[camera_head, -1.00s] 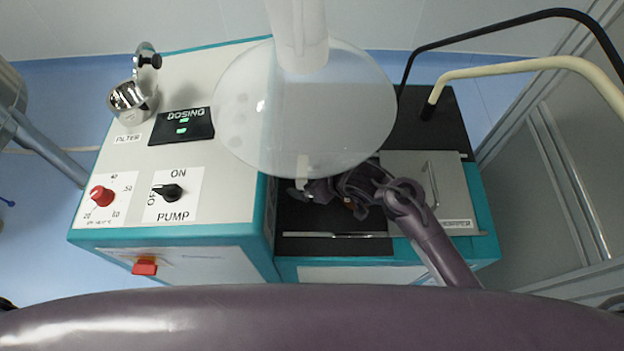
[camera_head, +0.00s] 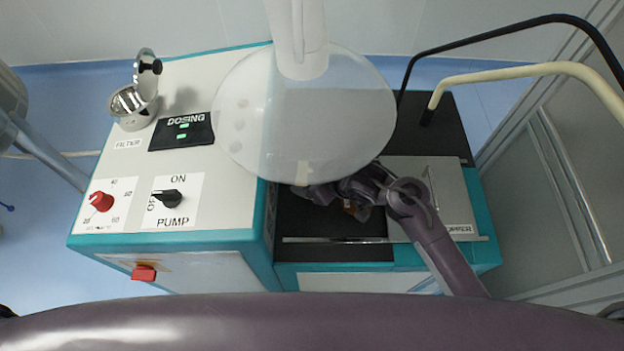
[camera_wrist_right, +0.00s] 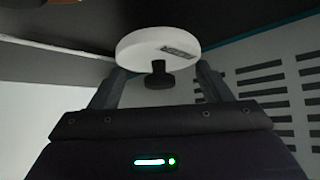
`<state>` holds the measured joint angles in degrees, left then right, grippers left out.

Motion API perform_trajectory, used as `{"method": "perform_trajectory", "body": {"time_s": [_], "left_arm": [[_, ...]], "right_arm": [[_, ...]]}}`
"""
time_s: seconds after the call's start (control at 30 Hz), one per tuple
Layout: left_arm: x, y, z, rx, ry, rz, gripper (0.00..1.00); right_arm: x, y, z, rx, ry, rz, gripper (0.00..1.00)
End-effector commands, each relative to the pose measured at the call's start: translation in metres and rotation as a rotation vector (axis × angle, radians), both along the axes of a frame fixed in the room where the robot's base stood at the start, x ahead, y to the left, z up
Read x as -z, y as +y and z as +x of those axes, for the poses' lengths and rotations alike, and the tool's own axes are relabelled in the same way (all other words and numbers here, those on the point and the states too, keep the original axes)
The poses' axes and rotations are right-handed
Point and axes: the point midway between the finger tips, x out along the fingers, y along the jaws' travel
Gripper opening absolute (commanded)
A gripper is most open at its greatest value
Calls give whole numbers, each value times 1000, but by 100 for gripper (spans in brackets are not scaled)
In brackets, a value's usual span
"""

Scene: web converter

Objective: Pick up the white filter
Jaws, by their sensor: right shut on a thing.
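The white filter (camera_wrist_right: 158,47) is a round white disc with a small dark label and a black stem below it, in the right wrist view. My right gripper (camera_wrist_right: 160,72) is shut on it, with a finger on each side under the disc. In the head view my right gripper (camera_head: 305,190) is over the dark opening of the machine, partly behind a large translucent disc. The filter cannot be made out clearly there. My left gripper is not in view.
The translucent disc (camera_head: 300,125) on a white column hangs over the machine. Left is a panel with a red knob (camera_head: 101,201), a pump switch (camera_head: 168,197) and a metal cup (camera_head: 132,103). A hopper lid (camera_head: 450,190) lies right. Black and cream hoses (camera_head: 520,69) arch at the right.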

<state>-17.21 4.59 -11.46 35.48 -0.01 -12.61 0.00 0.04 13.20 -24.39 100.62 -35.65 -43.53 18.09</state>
Motion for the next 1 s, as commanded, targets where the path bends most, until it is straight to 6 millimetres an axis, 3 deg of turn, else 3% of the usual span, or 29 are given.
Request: {"method": "perform_trajectory", "body": {"time_s": [0.1, 0.7, 1.0], "left_arm": [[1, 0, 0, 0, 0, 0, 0], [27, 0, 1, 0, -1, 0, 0], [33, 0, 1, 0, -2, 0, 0]], "right_arm": [[-16, -2, -3, 0, -1, -1, 48], [-11, -51, -139, -2, 4, -1, 48], [-14, -61, -165, 0, 1, 1, 48]]}}
